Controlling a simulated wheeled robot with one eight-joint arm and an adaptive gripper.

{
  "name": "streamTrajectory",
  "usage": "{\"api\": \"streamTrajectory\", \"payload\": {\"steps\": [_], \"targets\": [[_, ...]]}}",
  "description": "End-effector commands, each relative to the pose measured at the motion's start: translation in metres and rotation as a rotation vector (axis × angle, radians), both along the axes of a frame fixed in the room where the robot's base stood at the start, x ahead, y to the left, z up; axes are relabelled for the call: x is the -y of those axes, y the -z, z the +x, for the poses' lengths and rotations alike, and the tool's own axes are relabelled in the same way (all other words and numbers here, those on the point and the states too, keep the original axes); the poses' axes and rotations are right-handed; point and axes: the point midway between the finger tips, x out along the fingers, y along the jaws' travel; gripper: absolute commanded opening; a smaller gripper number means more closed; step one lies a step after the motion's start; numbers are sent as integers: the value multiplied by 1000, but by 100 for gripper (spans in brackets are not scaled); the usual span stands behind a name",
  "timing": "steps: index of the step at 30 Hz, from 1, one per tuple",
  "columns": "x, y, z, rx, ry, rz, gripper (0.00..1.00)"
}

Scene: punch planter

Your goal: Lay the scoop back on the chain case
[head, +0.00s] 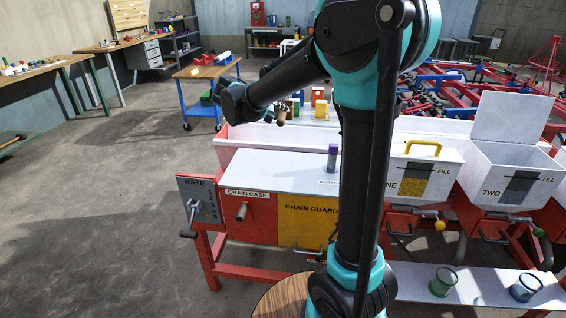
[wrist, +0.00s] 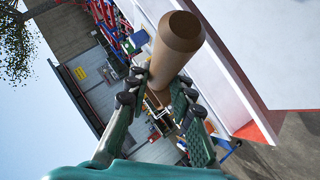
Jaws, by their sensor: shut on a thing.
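My gripper (wrist: 160,105) is shut on a wooden handle in the wrist view, which I take to be the scoop (wrist: 178,40). The handle's rounded end points towards the camera, and the rest of the scoop is hidden. In the head view a small brown part of the scoop (head: 282,113) shows under my wrist, above the back of the planter.
A purple-capped cylinder (head: 333,158) stands on the pale top's right part. The yellow chain guard (head: 305,222) is right of the case front. A hopper (head: 425,170) with a yellow handle and an open-lidded hopper (head: 513,170) stand further right.

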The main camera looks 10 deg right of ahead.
Motion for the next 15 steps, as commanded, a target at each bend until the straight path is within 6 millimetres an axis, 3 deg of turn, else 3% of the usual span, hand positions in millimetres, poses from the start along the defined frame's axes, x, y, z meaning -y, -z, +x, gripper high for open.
{"api": "streamTrajectory", "payload": {"steps": [8,15], "targets": [[0,4,1,0,-2,0,0],[0,51,1,-1,-3,0,0]]}}
